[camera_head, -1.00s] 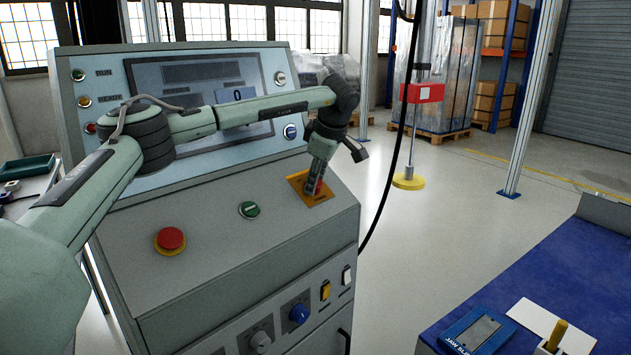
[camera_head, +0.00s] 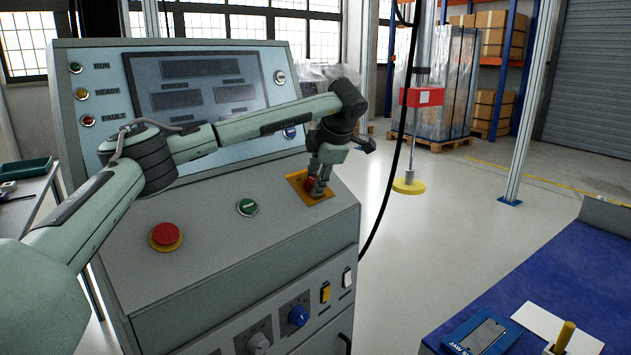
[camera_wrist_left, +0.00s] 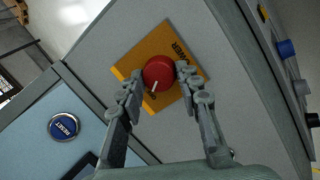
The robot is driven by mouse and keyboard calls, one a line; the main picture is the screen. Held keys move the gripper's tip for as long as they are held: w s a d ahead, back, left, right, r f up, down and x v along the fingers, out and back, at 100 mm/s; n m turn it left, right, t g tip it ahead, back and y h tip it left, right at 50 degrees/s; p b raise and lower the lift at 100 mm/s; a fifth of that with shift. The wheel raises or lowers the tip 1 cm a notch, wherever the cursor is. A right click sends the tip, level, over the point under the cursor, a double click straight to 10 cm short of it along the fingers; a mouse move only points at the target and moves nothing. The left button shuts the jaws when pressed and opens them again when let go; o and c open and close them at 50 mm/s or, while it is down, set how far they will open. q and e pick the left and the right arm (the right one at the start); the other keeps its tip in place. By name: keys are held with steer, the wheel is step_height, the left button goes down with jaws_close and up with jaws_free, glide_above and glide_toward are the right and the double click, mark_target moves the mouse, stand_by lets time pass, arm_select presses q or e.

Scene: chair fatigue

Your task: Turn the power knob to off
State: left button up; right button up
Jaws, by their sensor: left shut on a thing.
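The red power knob (camera_wrist_left: 158,73) sits on an orange plate (camera_wrist_left: 157,40) marked POWER in the left wrist view. Its white line points down and slightly left, toward small lettering on the plate that I cannot read surely. My left gripper (camera_wrist_left: 160,75) has a finger on each side of the knob and is shut on it. In the head view the left gripper (camera_head: 318,185) stands over the orange plate (camera_head: 298,180) on the console's sloped top, and the fingers partly hide the knob. My right gripper is not in view.
A red stop button (camera_head: 165,234) and a green button (camera_head: 247,207) are left of the plate. The console screen (camera_head: 195,85) behind my arm shows dark panels. A blue RESET button (camera_wrist_left: 63,126) is near. A blue bench (camera_head: 530,275) stands at right.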

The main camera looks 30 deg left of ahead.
arm_select(q)
steer(key=shift+d, duration=0.1)
stand_by(0.3)
steer(key=o, duration=1.2)
steer(key=shift+c, duration=0.2)
steer(key=v, duration=1.2)
